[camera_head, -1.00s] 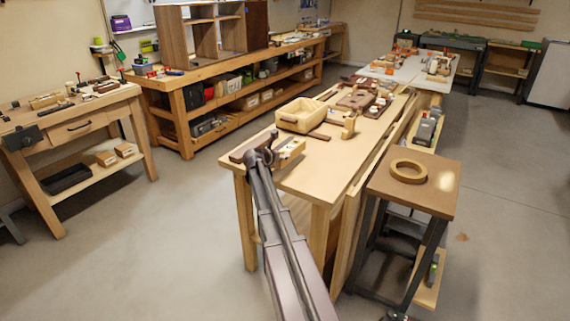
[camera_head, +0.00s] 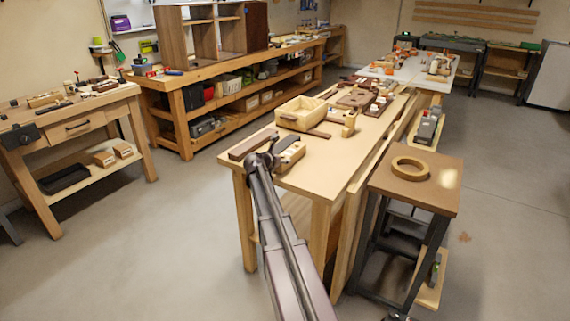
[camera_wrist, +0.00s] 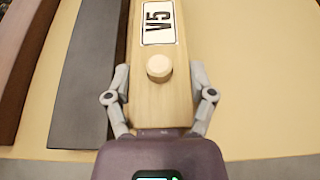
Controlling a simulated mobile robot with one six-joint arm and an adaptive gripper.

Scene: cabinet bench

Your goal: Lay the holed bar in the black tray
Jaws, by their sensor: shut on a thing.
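My gripper (camera_wrist: 160,100) has its two fingers on either side of a pale wooden block (camera_wrist: 160,108) in the wrist view. The block carries a "V5" label and a round wooden peg. I see no hole in the part that shows. In the head view my gripper (camera_head: 264,158) is at the near left corner of the long table, and the pale block (camera_head: 290,156) shows beside it. A dark grey flat piece (camera_wrist: 88,75) lies left of the block in the wrist view; I cannot tell whether it is the black tray. A brown bar (camera_wrist: 22,60) lies farther left.
The long table (camera_head: 310,184) also bears an open wooden box (camera_head: 288,122) and several brown pieces farther back. A small stand (camera_head: 440,197) with a wooden ring (camera_head: 410,168) is at right. A black bin (camera_head: 64,179) lies on the left bench's lower shelf.

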